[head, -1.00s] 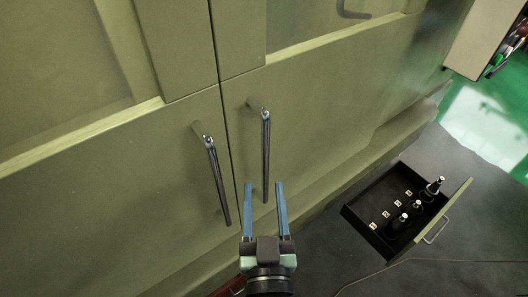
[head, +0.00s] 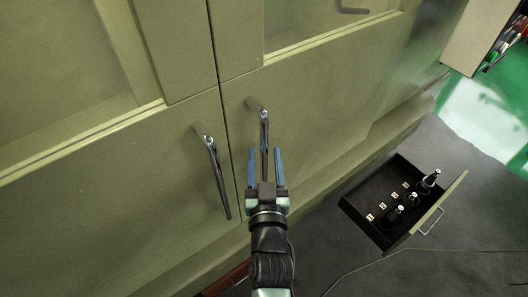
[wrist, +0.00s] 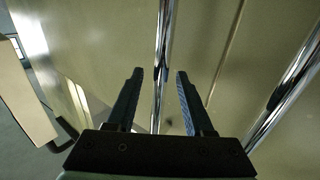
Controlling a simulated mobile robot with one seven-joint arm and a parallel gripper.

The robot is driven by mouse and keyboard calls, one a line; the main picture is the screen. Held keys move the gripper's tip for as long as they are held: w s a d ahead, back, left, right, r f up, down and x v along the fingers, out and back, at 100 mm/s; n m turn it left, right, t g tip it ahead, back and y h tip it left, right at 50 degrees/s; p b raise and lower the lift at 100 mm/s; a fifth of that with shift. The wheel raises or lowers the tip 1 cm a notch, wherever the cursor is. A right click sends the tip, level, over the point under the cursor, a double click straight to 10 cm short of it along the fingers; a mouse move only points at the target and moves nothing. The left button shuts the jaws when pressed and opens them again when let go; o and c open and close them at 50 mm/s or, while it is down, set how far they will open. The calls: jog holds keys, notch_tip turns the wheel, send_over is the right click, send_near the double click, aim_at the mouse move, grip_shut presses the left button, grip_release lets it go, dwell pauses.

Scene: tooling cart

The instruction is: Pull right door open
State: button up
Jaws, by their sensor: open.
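The right door (head: 325,125) is a green cabinet panel and is shut, flush beside the left door (head: 110,180). Its handle (head: 265,130) is a thin upright metal bar. My gripper (head: 265,152) is open, with its two blue fingers on either side of the handle's lower part in the head view. In the wrist view the right door's handle (wrist: 163,50) runs between the open fingers (wrist: 160,74), with a gap on each side. The fingers are not closed on it. The handle's lower end is partly hidden by my gripper in the head view.
The left door's handle (head: 218,175) is close by on the left and also shows in the wrist view (wrist: 293,78). An open drawer (head: 372,230) holding dark bottle-like items sticks out at the lower right. Grey floor (head: 440,265) lies in front of the cabinet.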

jog(key=shift+w+a, duration=0.1)
jog(key=shift+w, duration=0.55)
grip_shut()
dwell(1.0)
